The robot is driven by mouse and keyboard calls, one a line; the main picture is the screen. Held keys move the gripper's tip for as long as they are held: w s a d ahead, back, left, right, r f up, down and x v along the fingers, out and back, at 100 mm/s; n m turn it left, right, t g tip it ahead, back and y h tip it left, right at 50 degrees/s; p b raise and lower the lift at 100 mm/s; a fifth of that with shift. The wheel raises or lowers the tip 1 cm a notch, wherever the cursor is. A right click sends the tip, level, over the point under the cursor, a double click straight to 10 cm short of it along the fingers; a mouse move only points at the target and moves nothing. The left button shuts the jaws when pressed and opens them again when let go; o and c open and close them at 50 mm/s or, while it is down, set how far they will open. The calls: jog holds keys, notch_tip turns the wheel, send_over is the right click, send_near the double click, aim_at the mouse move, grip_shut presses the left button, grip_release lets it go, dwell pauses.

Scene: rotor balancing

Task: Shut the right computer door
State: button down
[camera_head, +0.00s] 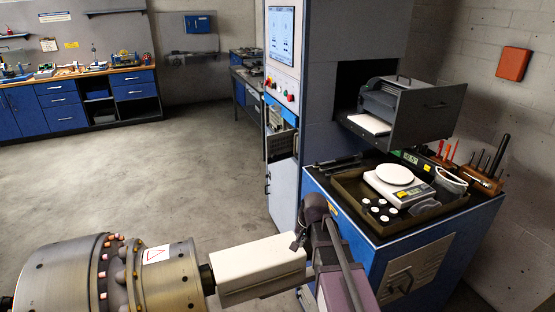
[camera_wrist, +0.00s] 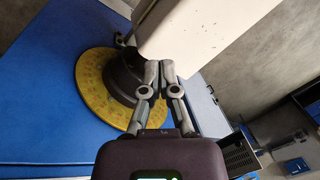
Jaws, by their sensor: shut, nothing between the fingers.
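A tall grey cabinet (camera_head: 340,60) with a screen (camera_head: 281,35) stands right of centre in the head view. Below its screen and buttons, a grey panel (camera_head: 281,145) stands out from an open compartment. I cannot tell which of these is the right computer door. My gripper shows in the wrist view (camera_wrist: 153,82), its fingers together and empty, close to a pale block (camera_wrist: 205,30). In the head view my arm's end partly hides the area below the cabinet.
A blue bench (camera_head: 365,240) holds a tray (camera_head: 345,190) with a scale (camera_head: 398,182) and several small weights.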

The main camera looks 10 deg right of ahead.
jog(key=w+d+r+m+t+y, duration=0.1)
jog(key=w+r+m+t, duration=0.1)
jog(key=w+m, duration=0.6)
jog(key=w+d+r+m+t+y+b, duration=0.1)
jog(key=w+m, duration=0.7)
jog(key=w, duration=1.4)
jog(key=w+d+r+m+t+y+b, duration=0.1)
jog(key=w+m+t, duration=0.4)
jog(key=w, duration=1)
jog(key=d+r+m, duration=0.1)
jog(key=m, duration=0.2)
jog(key=shift+d+r+m, duration=0.3)
jog(key=shift+d+r, duration=0.05)
jog(key=shift+r, duration=0.05)
jog(key=shift+w+f, duration=0.1)
jog(key=b, duration=0.6)
send_near(275, 158)
jog(key=f+x, duration=0.1)
jog(key=x, duration=0.5)
jog(key=shift+w+a+r, duration=0.15)
jog(key=shift+w, duration=0.35)
